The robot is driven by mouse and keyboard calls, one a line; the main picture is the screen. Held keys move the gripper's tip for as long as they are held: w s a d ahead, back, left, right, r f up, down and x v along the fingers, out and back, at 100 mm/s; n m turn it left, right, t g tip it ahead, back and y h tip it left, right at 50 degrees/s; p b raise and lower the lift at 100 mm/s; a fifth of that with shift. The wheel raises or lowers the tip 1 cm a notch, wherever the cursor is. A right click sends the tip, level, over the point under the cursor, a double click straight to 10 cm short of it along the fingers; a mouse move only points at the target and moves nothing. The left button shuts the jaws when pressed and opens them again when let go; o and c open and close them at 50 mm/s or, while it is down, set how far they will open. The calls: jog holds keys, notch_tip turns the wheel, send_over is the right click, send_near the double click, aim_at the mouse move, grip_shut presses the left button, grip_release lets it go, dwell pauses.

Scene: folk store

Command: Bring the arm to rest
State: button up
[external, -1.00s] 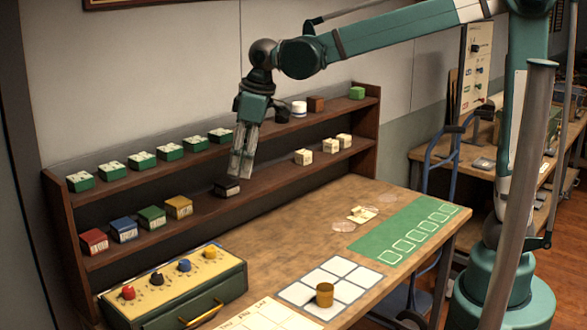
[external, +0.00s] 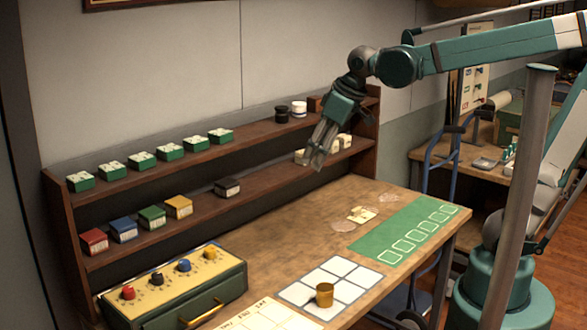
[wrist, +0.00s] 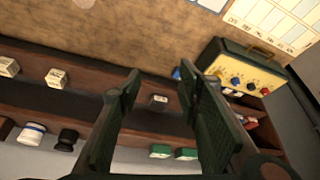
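My gripper (external: 318,158) hangs in the air in front of the right part of the wooden shelf (external: 255,125), tilted with its fingers down and to the left. It hides part of the white boxes behind it. In the wrist view my gripper (wrist: 158,78) shows two dark fingers spread apart with nothing held between them. A small dark box (external: 227,187) sits on the lower shelf, apart from the gripper. It also shows in the wrist view (wrist: 158,100), in the gap between the fingers.
The workbench (external: 285,230) holds a control box (external: 165,280) with coloured knobs, a brass cup (external: 324,296) on a white grid, and a green mat (external: 405,235). Green boxes (external: 170,152) line the upper shelf. A pole (external: 520,180) stands in front of my arm.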

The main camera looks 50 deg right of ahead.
jog(key=s+d+f+m+t, duration=0.1)
jog(key=s+d+f+m, duration=0.1)
jog(key=s+d, duration=0.3)
jog(key=s+d+f+m+t+h, duration=0.1)
jog(key=s+d+f, duration=0.4)
jog(key=s, duration=0.3)
jog(key=shift+d+f+m+t+b, duration=0.2)
jog(key=shift+d+m+t+b, duration=0.15)
jog(key=shift+d, duration=0.45)
dwell(2.6)
